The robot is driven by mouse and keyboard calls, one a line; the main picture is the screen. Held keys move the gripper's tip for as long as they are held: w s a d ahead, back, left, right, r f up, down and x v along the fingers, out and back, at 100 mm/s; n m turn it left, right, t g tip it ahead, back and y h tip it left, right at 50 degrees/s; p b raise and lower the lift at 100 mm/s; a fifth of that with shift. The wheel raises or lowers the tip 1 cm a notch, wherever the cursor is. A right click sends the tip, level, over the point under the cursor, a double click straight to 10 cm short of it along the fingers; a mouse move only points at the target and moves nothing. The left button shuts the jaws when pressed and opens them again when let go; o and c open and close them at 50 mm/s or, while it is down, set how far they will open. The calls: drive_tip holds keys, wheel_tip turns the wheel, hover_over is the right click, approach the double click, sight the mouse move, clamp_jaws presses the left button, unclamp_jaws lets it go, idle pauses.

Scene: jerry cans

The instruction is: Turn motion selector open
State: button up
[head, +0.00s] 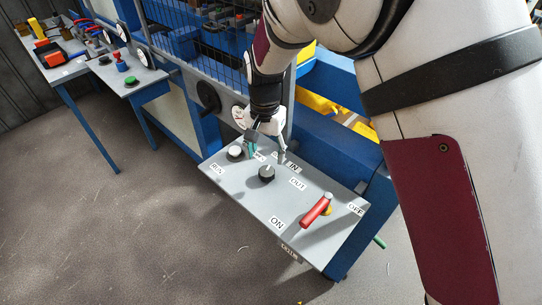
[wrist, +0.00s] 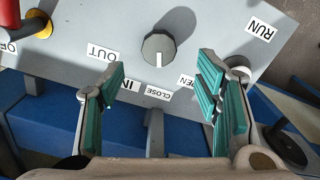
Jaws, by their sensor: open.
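The motion selector (head: 266,173) is a round dark knob on a grey panel. It also shows in the wrist view (wrist: 157,44), where its white pointer mark points down toward the CLOSE label (wrist: 158,93). The OPEN label (wrist: 187,80) is to the right of CLOSE; IN and OUT are to the left. My gripper (wrist: 160,68) is open and empty, its teal-padded fingers spread wide on either side of the labels. In the head view my gripper (head: 267,151) hangs over the panel's back side, close to the knob. The knob is apart from both fingers.
A red lever (head: 316,209) stands on the panel between ON and OFF. A white button (head: 235,152) sits near RUN, partly behind the right finger in the wrist view. A wire mesh fence rises behind the panel. A bench (head: 133,84) stands at the left; floor in front is clear.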

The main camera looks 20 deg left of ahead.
sight(267, 171)
wheel_tip(267, 171, down, 7)
drive_tip(key=shift+r+p, duration=0.1)
drive_tip(key=shift+p, duration=0.25)
drive_tip(key=c, duration=1.2)
